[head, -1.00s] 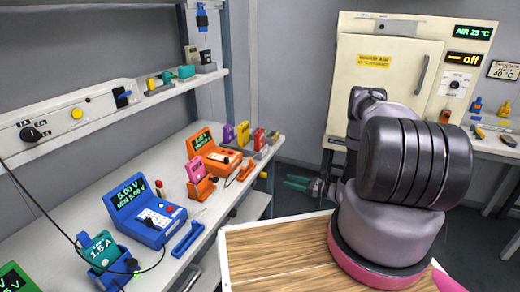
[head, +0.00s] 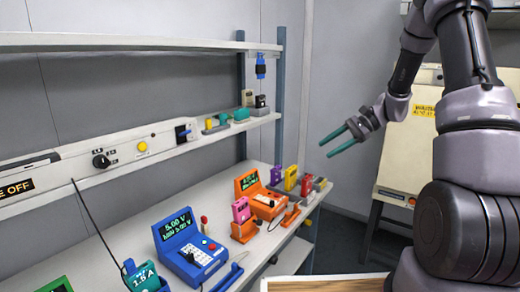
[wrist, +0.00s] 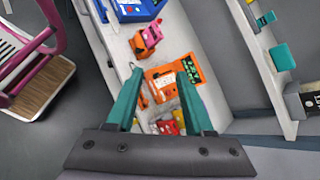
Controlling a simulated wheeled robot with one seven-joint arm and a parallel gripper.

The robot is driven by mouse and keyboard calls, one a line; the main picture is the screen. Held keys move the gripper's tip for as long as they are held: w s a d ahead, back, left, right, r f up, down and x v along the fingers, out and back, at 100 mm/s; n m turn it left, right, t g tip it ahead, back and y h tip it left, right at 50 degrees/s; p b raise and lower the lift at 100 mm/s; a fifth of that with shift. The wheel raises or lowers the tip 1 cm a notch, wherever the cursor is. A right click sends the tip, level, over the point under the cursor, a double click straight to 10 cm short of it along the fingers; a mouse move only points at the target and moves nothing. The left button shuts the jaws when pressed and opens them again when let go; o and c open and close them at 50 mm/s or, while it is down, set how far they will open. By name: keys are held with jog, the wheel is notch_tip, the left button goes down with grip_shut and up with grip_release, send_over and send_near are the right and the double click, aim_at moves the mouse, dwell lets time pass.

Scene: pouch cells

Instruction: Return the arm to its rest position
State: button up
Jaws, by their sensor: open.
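My gripper (head: 340,142) has teal fingers and hangs in the air right of the workbench's far end, in front of the grey wall. The fingers are apart with nothing between them. In the wrist view my gripper (wrist: 161,98) points toward the bench, its two fingers spread, with the orange meter (wrist: 178,80) lying beyond them. My arm is raised and bent at the right of the head view.
The bench (head: 110,255) carries a blue meter (head: 188,248), an orange meter (head: 262,198) and several coloured pouch cells. A shelf (head: 130,150) runs above it. A cream oven cabinet (head: 400,160) stands behind my arm. Air around my gripper is clear.

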jog(key=s+d+r+n+t+h, duration=0.1)
jog(key=s+r+n+t+h, duration=0.2)
jog(key=s+r, duration=0.6)
jog(key=s+d+r+n+t+h, duration=0.1)
jog(key=s+r+n+t+h, duration=0.3)
jog(key=s+r, duration=0.6)
jog(key=s+h, duration=0.2)
jog(key=s, duration=0.3)
jog(key=shift+r, duration=0.25)
jog(key=shift+a, duration=0.1)
